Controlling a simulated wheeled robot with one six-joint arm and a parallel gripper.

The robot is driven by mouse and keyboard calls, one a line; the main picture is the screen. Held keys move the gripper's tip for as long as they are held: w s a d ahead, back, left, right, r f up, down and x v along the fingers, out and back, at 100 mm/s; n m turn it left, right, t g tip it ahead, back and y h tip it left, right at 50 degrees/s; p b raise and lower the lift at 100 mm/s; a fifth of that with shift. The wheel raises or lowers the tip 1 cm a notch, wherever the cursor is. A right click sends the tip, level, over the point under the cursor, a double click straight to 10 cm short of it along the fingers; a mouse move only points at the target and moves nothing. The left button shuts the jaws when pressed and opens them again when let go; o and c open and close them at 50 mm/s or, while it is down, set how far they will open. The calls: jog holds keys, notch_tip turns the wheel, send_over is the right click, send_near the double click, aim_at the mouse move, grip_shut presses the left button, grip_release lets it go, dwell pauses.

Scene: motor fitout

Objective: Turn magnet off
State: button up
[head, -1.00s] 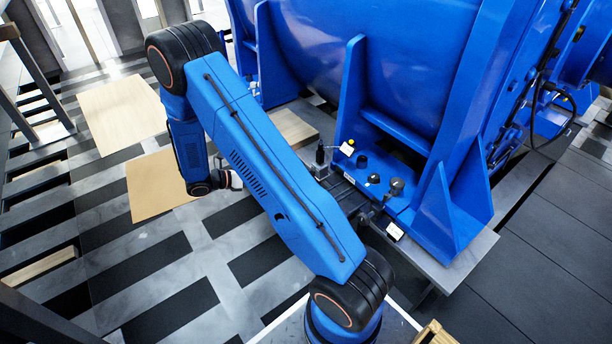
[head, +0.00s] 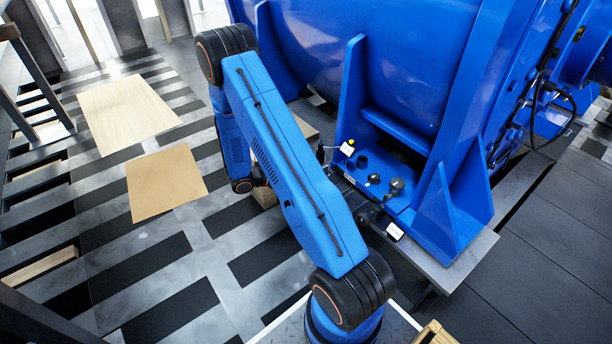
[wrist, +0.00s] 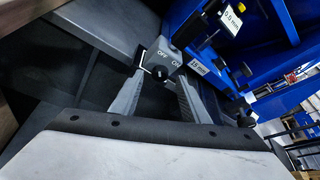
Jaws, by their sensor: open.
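The magnet base (wrist: 165,54), a grey block marked OFF and ON, is in the upper middle of the wrist view. A dark round knob (wrist: 160,73) with a pale mark is on its near face, below the OFF lettering. My gripper (wrist: 159,82) is open, with one grey finger on each side of the knob. The fingertips are close to the block; I cannot tell whether they touch it. In the head view my arm hides the gripper and most of the magnet base.
A large blue motor housing (head: 390,75) stands beside the arm, with its ribbed foot on a grey plate (head: 455,262). Open floor with brown boards (head: 165,182) lies left.

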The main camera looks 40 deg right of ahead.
jog(key=shift+x, duration=1.2)
jog(key=shift+c, duration=0.4)
grip_shut()
